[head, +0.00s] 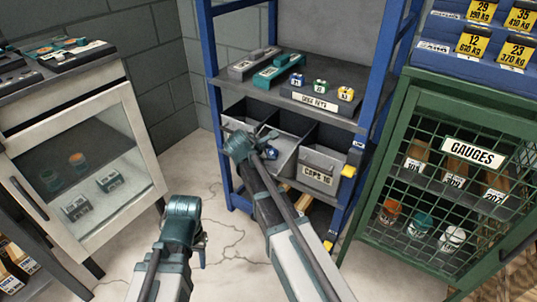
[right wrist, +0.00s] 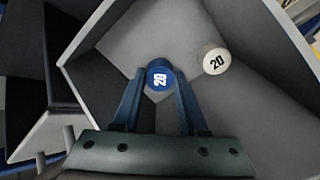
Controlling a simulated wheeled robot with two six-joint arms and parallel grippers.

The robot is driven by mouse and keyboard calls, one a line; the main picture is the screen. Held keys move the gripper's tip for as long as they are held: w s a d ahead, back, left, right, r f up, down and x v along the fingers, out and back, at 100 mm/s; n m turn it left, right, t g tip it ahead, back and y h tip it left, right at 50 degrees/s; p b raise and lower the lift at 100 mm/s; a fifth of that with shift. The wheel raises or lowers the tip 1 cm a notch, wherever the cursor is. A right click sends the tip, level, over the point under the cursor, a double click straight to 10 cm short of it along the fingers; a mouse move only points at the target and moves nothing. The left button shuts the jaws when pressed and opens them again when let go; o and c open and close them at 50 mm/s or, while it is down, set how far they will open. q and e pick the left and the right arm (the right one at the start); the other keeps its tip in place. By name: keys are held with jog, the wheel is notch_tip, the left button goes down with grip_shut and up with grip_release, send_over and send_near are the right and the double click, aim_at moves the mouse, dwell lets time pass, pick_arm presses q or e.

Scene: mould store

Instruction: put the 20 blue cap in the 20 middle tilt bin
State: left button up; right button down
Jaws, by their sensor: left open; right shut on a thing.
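The blue cap (right wrist: 159,77), marked 20, is between the two fingers of my right gripper (right wrist: 160,88), which is shut on it. In the right wrist view the fingers and cap are inside a grey bin with sloping walls (right wrist: 262,95). A white cap (right wrist: 215,61), also marked 20, lies in that bin just right of the blue cap. In the head view my right gripper (head: 266,146) is at a tilted-out grey bin (head: 287,162) on the blue rack; its label is hidden. My left gripper (head: 200,240) is open and empty, low over the floor.
A bin labelled CAPS 16 (head: 320,172) stands right of the tilted bin. A shelf above holds small numbered blocks (head: 320,86) and cases. A green mesh gauges cabinet (head: 455,180) is at right, a glass-fronted cabinet (head: 80,160) at left. The floor between is clear.

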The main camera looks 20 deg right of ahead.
jog(key=shift+w+d+f, duration=0.2)
jog(key=shift+d+f, duration=0.05)
jog(key=shift+f, duration=0.05)
dwell(0.5)
jog(key=shift+c, duration=1.8)
grip_release()
jog(key=p+v, duration=0.8)
jog(key=v, duration=0.4)
jog(key=shift+s+a+r, duration=0.1)
jog(key=shift+a+r, duration=0.05)
jog(key=shift+r, duration=0.2)
jog(key=shift+s+a+r+p, duration=0.25)
jog(key=shift+a+p, duration=0.1)
jog(key=shift+p, duration=0.05)
